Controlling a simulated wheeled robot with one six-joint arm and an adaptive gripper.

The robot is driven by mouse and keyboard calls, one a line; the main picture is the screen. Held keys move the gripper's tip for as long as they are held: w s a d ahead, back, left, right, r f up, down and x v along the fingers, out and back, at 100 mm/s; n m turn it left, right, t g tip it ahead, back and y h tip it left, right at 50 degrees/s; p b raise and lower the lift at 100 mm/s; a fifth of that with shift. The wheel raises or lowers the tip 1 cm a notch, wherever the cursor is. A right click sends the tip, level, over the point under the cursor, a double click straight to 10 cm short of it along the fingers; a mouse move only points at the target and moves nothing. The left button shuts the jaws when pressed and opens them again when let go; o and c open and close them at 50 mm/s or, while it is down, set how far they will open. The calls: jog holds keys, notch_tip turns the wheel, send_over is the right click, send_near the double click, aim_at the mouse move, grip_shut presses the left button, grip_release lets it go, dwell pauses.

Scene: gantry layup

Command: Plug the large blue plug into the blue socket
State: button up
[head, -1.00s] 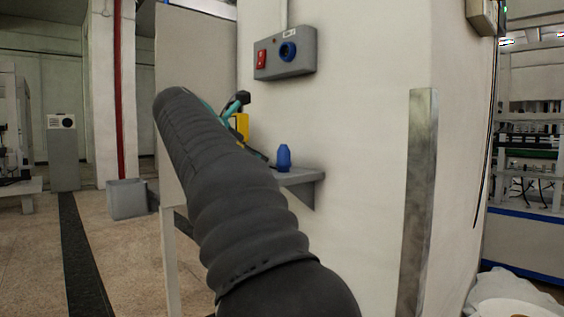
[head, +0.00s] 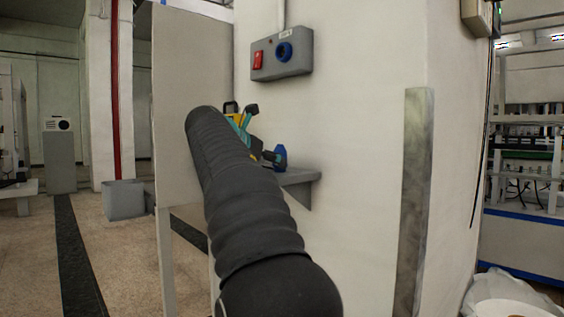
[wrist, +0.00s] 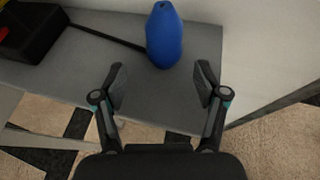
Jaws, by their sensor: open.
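The large blue plug (head: 280,156) stands on a grey wall shelf, partly hidden behind my gripper in the head view. In the wrist view the plug (wrist: 164,38) is beyond my fingertips, roughly midway between them. My gripper (wrist: 160,88) is open and empty, with the plug apart from both fingers. In the head view my gripper (head: 262,132) is just left of the plug. The blue socket (head: 284,52) is on a grey wall box above the shelf, to the right of a red switch.
The grey shelf (head: 300,176) juts from the white wall. A black box (wrist: 30,32) with a dark bar lies on the shelf at upper left in the wrist view. A beige panel (head: 178,100) stands left of the shelf. A metal strip (head: 414,190) runs up the wall at right.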

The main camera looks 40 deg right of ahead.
jog(key=shift+d+r+x, duration=0.1)
jog(key=shift+r+x, duration=0.05)
jog(key=shift+x, duration=0.75)
jog(key=shift+d+r+x, duration=0.1)
jog(key=shift+r+x, duration=0.1)
jog(key=shift+x, duration=0.7)
jog(key=shift+d+r+x, duration=0.1)
jog(key=shift+r+x, duration=0.05)
jog(key=shift+x, duration=0.7)
jog(key=shift+s, duration=0.15)
jog(key=shift+c, duration=0.3)
jog(key=c, duration=1.2)
jog(key=shift+c, duration=0.2)
jog(key=shift+a+r, duration=0.1)
